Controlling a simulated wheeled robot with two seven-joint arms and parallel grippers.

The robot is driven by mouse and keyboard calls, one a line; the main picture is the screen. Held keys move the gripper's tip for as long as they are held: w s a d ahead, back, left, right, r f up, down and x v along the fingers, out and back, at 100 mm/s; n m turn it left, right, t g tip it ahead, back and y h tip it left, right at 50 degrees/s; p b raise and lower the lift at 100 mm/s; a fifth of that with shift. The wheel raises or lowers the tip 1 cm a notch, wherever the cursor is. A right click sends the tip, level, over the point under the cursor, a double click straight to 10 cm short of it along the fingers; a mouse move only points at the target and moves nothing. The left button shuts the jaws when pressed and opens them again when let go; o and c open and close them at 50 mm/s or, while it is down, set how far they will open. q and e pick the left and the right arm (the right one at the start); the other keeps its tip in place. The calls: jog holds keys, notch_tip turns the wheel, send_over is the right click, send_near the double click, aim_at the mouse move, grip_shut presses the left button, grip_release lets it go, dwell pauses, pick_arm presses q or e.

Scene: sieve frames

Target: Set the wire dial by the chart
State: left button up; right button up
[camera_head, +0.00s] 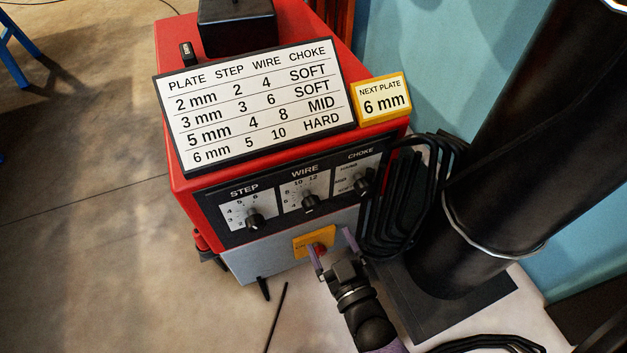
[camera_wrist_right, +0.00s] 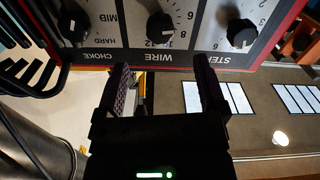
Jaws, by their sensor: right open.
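The wire dial (camera_head: 310,202) is a black knob on a white scale, in the middle of the machine's panel, between the step dial (camera_head: 254,219) and the choke dial (camera_head: 361,184). I cannot read its setting surely. The chart (camera_head: 255,100) has plate, step, wire and choke columns; its 6 mm row reads 5, 10, HARD. A yellow-framed card (camera_head: 382,98) reads NEXT PLATE 6 mm. My right gripper (camera_head: 331,245) is open and empty, below the panel. In the right wrist view the wire dial (camera_wrist_right: 161,26) appears upside down, beyond and between the fingers (camera_wrist_right: 163,68), untouched. My left gripper is out of view.
A red button on a yellow plate (camera_head: 314,243) sits on the grey lower front, close to my right fingers. Black coiled cable (camera_head: 390,205) hangs at the panel's right, beside a large black cylinder (camera_head: 530,130).

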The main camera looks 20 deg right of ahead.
aim_at(314, 209)
jog(key=w+b, duration=0.1)
jog(key=w, duration=0.2)
jog(key=w+b, duration=0.1)
jog(key=w, duration=0.2)
jog(key=w+b, duration=0.1)
jog(key=w, duration=0.2)
jog(key=shift+w+a+r+b, duration=0.15)
jog(key=shift+a+b, duration=0.1)
jog(key=shift+b, duration=0.15)
jog(key=shift+w+r, duration=0.1)
jog(key=shift+w, duration=0.05)
jog(key=c, duration=0.3)
grip_shut()
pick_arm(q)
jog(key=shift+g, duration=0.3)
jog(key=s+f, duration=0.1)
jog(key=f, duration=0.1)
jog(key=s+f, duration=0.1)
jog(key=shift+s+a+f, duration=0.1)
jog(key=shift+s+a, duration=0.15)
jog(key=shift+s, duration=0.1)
